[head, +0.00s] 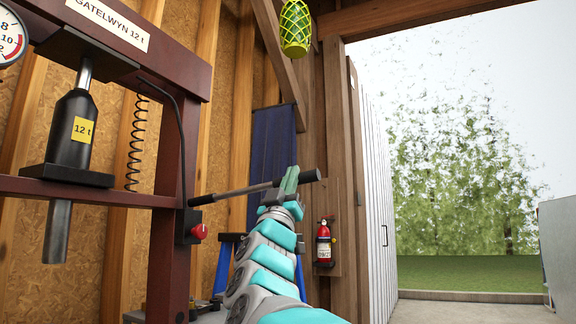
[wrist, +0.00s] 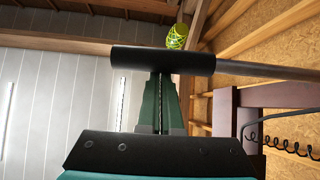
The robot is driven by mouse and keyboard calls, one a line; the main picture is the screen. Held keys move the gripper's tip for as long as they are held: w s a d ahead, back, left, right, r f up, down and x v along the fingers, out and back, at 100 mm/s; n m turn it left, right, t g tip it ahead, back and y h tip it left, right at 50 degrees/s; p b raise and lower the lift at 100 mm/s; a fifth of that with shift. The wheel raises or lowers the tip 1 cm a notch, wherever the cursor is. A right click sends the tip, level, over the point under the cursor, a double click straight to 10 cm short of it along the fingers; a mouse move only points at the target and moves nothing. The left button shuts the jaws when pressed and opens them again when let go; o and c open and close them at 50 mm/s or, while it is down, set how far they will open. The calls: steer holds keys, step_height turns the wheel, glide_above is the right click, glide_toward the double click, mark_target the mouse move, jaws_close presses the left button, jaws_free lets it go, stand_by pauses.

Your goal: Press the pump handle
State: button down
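The pump handle (head: 240,191) is a thin dark bar that slopes up to the right from the maroon press, with a thick black grip at its free end. My gripper (head: 288,180) is at this grip, its green fingers crossing the bar. In the wrist view the black grip (wrist: 200,62) lies across the fingertips (wrist: 162,75) and hides their ends. The fingers are together with only a thin line between them, and the bar runs across both rather than between them. Whether they touch the grip I cannot tell.
The press frame (head: 172,160) stands left, with a black 12 t jack (head: 72,130), a gauge (head: 10,35) and a red knob (head: 199,231). A fire extinguisher (head: 323,243) hangs on a post at right. A yellow-green netted object (head: 295,28) hangs above. The open doorway is right.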

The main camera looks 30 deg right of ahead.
step_height(320, 180, down, 14)
steer(key=w+m+g+h+b, duration=0.1)
steer(key=m+g+h+b, duration=0.2)
steer(key=m+g+h, duration=0.2)
steer(key=shift+a+m+g, duration=0.2)
steer(key=shift+m+g, duration=1.6)
steer(key=shift+m, duration=0.5)
steer(key=shift+w, duration=0.15)
step_height(320, 180, up, 4)
steer(key=s+p, duration=0.2)
steer(key=b+v, duration=0.1)
steer(key=v, duration=0.8)
steer(key=shift+a+h, duration=0.3)
steer(key=shift+a, duration=0.2)
steer(key=shift+w, duration=0.1)
